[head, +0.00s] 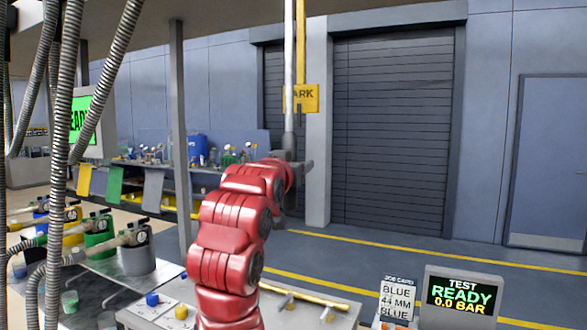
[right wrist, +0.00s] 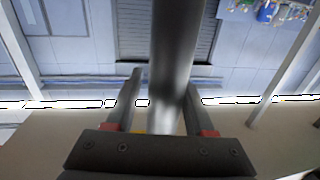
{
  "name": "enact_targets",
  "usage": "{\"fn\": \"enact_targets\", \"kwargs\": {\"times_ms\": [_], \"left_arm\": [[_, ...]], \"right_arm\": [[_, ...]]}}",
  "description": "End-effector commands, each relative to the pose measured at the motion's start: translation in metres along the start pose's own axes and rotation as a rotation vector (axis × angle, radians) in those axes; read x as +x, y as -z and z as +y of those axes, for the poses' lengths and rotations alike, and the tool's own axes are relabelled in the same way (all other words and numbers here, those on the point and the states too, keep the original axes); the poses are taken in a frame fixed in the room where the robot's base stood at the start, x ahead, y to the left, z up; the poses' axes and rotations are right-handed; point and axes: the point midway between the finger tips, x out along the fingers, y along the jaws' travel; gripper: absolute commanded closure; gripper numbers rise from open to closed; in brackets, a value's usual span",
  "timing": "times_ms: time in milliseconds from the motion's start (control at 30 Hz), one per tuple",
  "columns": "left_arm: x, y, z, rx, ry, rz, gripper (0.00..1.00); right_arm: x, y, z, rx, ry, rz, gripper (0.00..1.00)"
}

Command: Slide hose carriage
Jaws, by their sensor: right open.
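A pale vertical pole (head: 289,70) hangs from above in the middle of the head view; it also shows large in the right wrist view (right wrist: 178,60). My right gripper (head: 291,158) is at the pole's lower part. In the right wrist view its two fingers (right wrist: 162,108) stand apart, one on each side of the pole; I cannot tell whether either touches it. Several grey ribbed hoses (head: 62,130) hang at the left. The carriage itself cannot be made out. My left gripper is not in view.
Hose couplings sit on yellow, green and grey holders (head: 138,259) at the lower left. A test display (head: 458,297) reads READY, 0.0 BAR, beside a job card (head: 397,299). A grey post (head: 180,120) stands left.

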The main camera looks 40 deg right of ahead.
Motion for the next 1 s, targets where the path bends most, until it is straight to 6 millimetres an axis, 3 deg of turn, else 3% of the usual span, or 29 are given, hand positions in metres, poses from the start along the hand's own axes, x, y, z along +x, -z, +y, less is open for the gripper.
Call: {"fn": "enact_targets", "kwargs": {"times_ms": [67, 467, 567, 1000], "left_arm": [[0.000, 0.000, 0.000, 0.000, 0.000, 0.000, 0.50], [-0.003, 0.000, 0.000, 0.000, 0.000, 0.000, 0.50], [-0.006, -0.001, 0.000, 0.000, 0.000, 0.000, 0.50], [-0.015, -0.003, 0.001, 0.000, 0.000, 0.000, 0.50]], "right_arm": [[0.000, -0.001, -0.001, -0.001, 0.001, -0.002, 0.31], [-0.008, -0.003, -0.004, -0.003, 0.006, -0.005, 0.31], [-0.024, -0.003, -0.004, 0.000, 0.008, -0.002, 0.31], [-0.131, -0.003, -0.004, 0.001, 0.010, -0.005, 0.31]]}}
